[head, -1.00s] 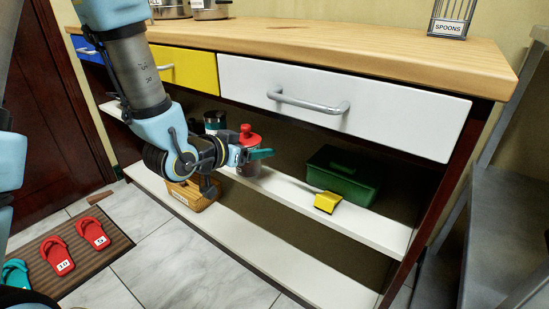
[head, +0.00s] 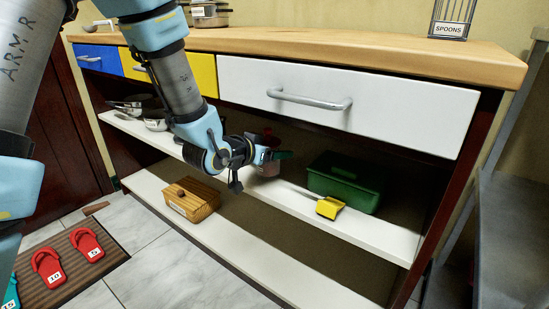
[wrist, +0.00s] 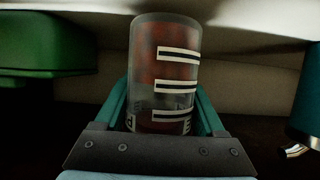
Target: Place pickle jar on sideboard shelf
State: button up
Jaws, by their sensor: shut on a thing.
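In the wrist view the jar (wrist: 165,70) stands between the two green fingers (wrist: 163,110), with red contents and black-and-white labels. The wrist picture looks upside down, with the pale shelf surface at the top. The jar's base is close to the shelf; I cannot tell whether they touch.
A green bin (head: 345,180) and a yellow-headed tool (head: 330,207) are on the shelf to the right. Pans (head: 155,122) are at the left. A wooden box (head: 192,198) is on the lower shelf. The white drawer (head: 340,105) overhangs closely.

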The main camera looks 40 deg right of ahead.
jog(key=shift+f, duration=0.4)
jog(key=shift+f, duration=0.1)
jog(key=o, duration=1.5)
